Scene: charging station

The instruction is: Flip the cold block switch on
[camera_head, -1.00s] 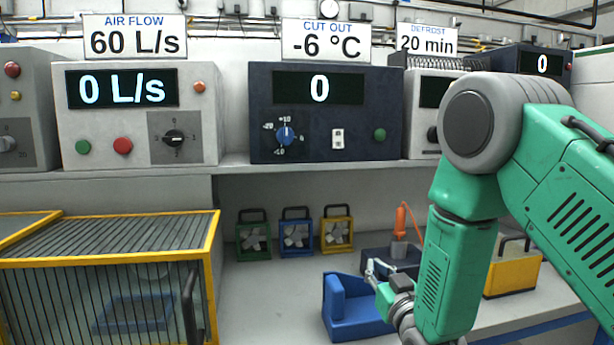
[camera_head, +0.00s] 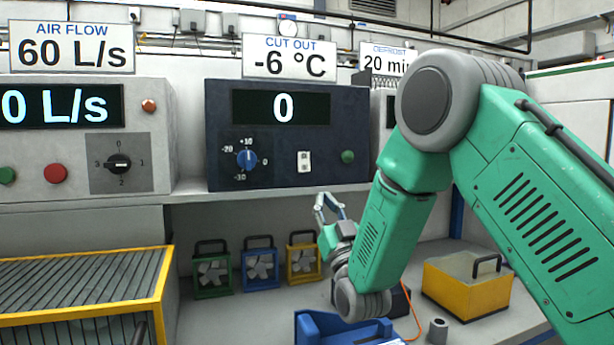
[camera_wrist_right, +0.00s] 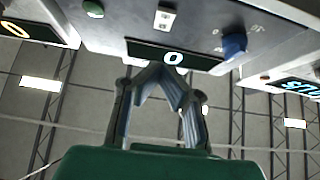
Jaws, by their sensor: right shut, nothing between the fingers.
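The dark blue cold block unit (camera_head: 225,112) stands on the shelf under the "-6 °C" cut out sign (camera_head: 289,58), its display reading 0. Its small white switch (camera_head: 304,161) sits between the blue dial (camera_head: 246,160) and the green button (camera_head: 348,157). I cannot tell the switch's position. My right gripper (camera_head: 329,199) is shut and empty, below and slightly right of the switch, apart from it. In the right wrist view the gripper (camera_wrist_right: 164,76) points toward the unit's display, with the switch (camera_wrist_right: 165,18) beyond. My left gripper is out of view.
The grey air flow unit (camera_head: 150,120) stands to the left. Below the shelf are several small fans (camera_head: 260,268), a yellow box (camera_head: 468,285), a blue holder (camera_head: 310,328) and a yellow-framed cage (camera_head: 80,285). The shelf edge (camera_head: 270,193) lies close to my gripper.

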